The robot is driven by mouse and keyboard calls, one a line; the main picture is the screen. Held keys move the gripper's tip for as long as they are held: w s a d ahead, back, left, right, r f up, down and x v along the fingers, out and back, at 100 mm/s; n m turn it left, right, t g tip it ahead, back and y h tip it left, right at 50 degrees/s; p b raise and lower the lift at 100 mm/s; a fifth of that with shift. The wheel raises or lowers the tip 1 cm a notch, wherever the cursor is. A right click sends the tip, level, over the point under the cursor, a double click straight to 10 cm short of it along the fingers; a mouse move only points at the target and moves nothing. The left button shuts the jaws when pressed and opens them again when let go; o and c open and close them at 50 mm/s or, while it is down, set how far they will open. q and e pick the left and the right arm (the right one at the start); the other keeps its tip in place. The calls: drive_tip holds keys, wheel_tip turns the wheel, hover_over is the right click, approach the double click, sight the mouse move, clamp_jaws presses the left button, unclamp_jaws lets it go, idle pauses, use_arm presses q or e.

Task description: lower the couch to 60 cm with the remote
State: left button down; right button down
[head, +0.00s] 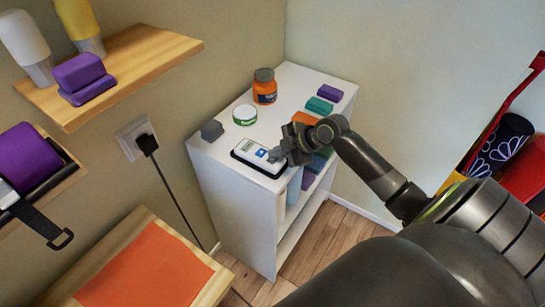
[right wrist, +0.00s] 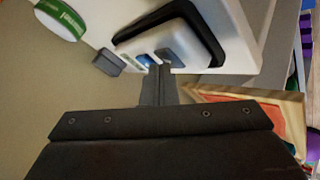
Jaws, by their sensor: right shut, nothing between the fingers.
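The remote (head: 251,151) is a white handset with a small display and blue buttons, lying in a black surround on top of a white shelf unit (head: 225,153). In the right wrist view the remote (right wrist: 181,42) shows close in front of the fingers. My right gripper (head: 277,156) is shut and empty, its tips at the remote's right end by a blue button. In the right wrist view the shut fingers (right wrist: 159,72) reach its near edge; I cannot tell whether they touch. My left gripper is not in view. I cannot make out the couch.
On the shelf top are a green-and-white round tin (head: 245,115), an orange jar (head: 264,88), a grey block (head: 212,130) and coloured blocks (head: 319,105). A wooden wall shelf (head: 130,65) is at upper left. A black cord (head: 175,193) hangs from a wall socket.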

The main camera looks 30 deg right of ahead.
sight(276, 159)
drive_tip(key=shift+r+p, duration=0.6)
drive_tip(key=shift+r, duration=0.25)
wheel_tip(276, 159, up, 5)
drive_tip(key=p, duration=0.4)
idle(0.9)
